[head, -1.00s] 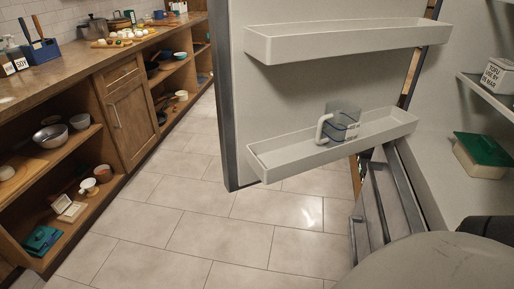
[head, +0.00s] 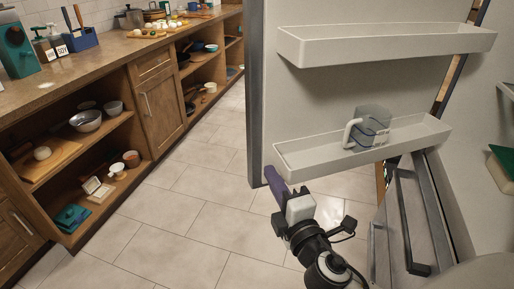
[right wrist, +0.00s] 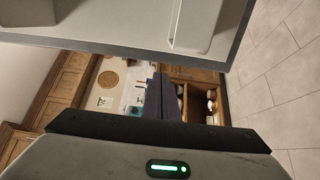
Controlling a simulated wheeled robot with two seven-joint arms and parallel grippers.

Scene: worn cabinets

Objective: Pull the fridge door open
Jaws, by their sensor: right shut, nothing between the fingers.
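The fridge door (head: 300,110) stands open, with its pale inner face and two shelves toward me. A clear pitcher with a white handle (head: 368,128) stands on the lower door shelf (head: 300,161). My right gripper (head: 272,177) is shut and empty, its purple fingers by the door's lower left edge, near the left end of the lower shelf. I cannot tell whether it touches the door. In the right wrist view, the shut fingers (right wrist: 166,98) point past the door edge (right wrist: 150,50) toward the cabinets. The left gripper is not in view.
Open wooden cabinets (head: 150,85) with bowls and cups line the left side under a cluttered counter. The tiled floor (head: 205,190) between them and the door is clear. A green-lidded box (head: 503,165) sits inside the fridge at right.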

